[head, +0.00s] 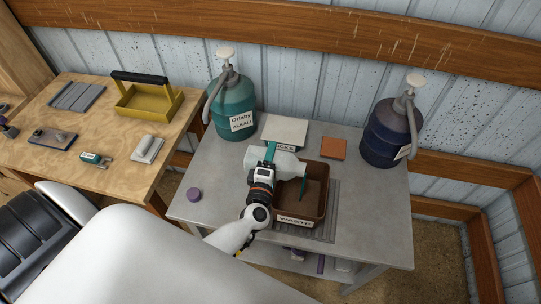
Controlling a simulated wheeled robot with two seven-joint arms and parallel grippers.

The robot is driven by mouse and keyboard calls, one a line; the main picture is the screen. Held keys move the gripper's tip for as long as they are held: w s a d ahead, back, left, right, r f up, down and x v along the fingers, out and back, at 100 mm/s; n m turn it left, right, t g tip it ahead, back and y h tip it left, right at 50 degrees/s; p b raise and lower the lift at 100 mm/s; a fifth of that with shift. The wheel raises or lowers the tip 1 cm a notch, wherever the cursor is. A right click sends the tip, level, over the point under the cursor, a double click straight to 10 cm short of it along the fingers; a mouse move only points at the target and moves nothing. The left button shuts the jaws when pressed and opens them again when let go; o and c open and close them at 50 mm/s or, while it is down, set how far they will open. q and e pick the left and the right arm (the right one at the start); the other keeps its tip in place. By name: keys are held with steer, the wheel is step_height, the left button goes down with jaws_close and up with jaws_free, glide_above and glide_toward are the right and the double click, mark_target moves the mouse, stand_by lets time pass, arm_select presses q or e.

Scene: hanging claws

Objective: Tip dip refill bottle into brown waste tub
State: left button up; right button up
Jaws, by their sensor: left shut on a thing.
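My left gripper (267,157) is shut on a pale grey bottle (283,165), the likely dip refill bottle. The bottle lies tipped on its side, its neck pointing right over the brown waste tub (321,206). A thin teal streak (303,186) runs down from the mouth into the tub; it looks like liquid pouring. The tub stands on the grey table and has a white WASTE label on its front. Its inside is partly hidden by the bottle. My right gripper is not in view.
A teal pump jug (233,107) labelled ALKALI and a dark blue pump jug (386,132) stand at the back of the grey table (363,218). A purple cap (194,194) lies at its left. A wooden bench (102,115) with a yellow tray (148,103) stands left.

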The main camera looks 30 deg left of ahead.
arm_select(q)
steer(key=shift+r, duration=0.15)
steer(key=shift+d+r+m+p, duration=0.1)
steer(key=shift+r+m+p, duration=0.35)
steer(key=shift+p, duration=0.4)
steer(key=shift+d+r+m+p, duration=0.2)
steer(key=shift+r+m+p, duration=0.2)
steer(key=shift+m+p, duration=0.35)
steer(key=shift+w+r, duration=0.1)
steer(key=shift+d+r+m+p, duration=0.2)
steer(key=shift+r+m+p, duration=0.1)
steer(key=shift+m+p, duration=0.1)
stand_by(0.5)
